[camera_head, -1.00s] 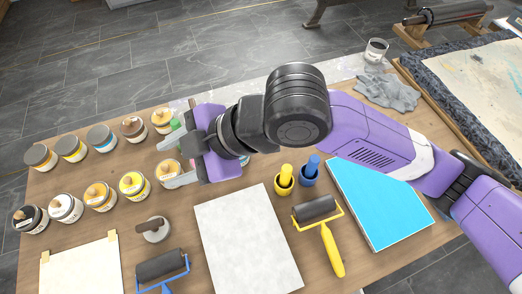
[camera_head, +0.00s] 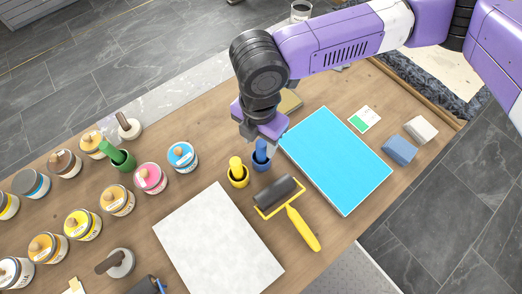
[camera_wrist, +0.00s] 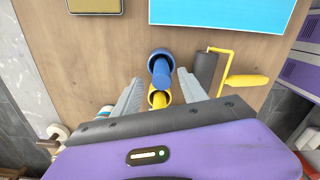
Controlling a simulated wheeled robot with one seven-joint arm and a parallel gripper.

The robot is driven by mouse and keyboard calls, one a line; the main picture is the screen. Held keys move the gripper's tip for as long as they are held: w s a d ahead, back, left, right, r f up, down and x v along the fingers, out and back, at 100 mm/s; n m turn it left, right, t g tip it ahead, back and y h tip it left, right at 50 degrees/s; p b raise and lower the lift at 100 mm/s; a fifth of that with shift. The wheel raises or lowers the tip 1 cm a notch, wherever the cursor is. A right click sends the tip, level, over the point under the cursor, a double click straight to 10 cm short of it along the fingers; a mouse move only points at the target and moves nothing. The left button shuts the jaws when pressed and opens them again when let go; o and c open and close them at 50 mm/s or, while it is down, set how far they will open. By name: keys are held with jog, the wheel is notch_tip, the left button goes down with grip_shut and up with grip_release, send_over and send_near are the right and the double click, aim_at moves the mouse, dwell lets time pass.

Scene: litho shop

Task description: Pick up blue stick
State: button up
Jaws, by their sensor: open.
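The blue stick (camera_head: 261,148) stands upright in a blue cup (camera_head: 262,164) near the middle of the table. In the wrist view the blue stick (camera_wrist: 161,74) points up between the two grey fingers, with the blue cup (camera_wrist: 157,54) around its base. My gripper (camera_head: 259,146) is open, pointing down over the stick. In the wrist view my gripper (camera_wrist: 160,80) has a finger on either side with gaps to the stick. The head view partly hides the fingers behind the wrist.
A yellow stick (camera_head: 236,166) in a yellow cup stands close on the left. A yellow-handled roller (camera_head: 280,195) lies in front, and a bright blue panel (camera_head: 340,160) lies to the right. Several paint cans and a green cup (camera_head: 121,159) stand left. A pale sheet (camera_head: 217,240) lies in front.

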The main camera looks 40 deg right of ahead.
aim_at(261, 154)
notch_tip(261, 154, down, 5)
jog(key=shift+s+r, duration=0.1)
jog(key=shift+s, duration=0.05)
grip_shut()
